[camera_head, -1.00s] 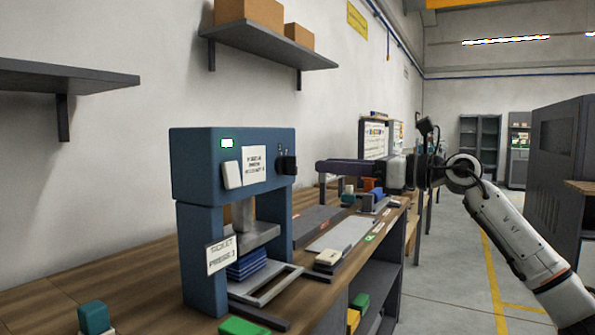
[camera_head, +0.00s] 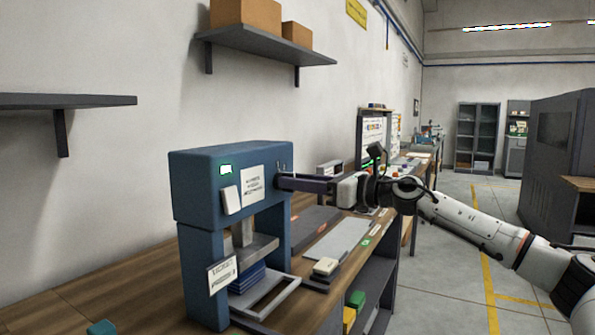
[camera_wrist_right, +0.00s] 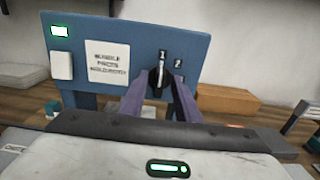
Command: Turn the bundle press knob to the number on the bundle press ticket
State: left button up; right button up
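The blue bundle press (camera_head: 225,165) stands on the bench in the head view. Its black knob (camera_wrist_right: 157,79) is on the front panel, with a light pointer standing roughly upright, towards the 1. A 2 shows to its right, and a further mark below is partly hidden by a finger. The ticket (camera_head: 222,273) hangs on the press's lower left; its print is too small to read now, but the earlier head frame seems to show a 3. My right gripper (camera_head: 281,182) is at the knob, its purple fingers (camera_wrist_right: 162,84) apart on either side of it. My left gripper is out of view.
A white switch block (camera_wrist_right: 61,65) and a notice (camera_wrist_right: 107,62) sit left of the knob. Blue sheets (camera_head: 247,278) lie under the press plate. A shelf with boxes (camera_head: 246,14) hangs above. Open floor lies to the right.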

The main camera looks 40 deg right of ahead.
jog(key=shift+w, duration=0.1)
grip_shut()
jog(key=shift+m, duration=0.3)
jog(key=shift+d+f+m+p, duration=0.15)
jog(key=shift+m+p, duration=0.25)
jog(key=shift+m, duration=3.9)
jog(key=shift+f+m+p, duration=0.1)
jog(key=shift+m+p, duration=0.25)
jog(key=shift+m, duration=3.95)
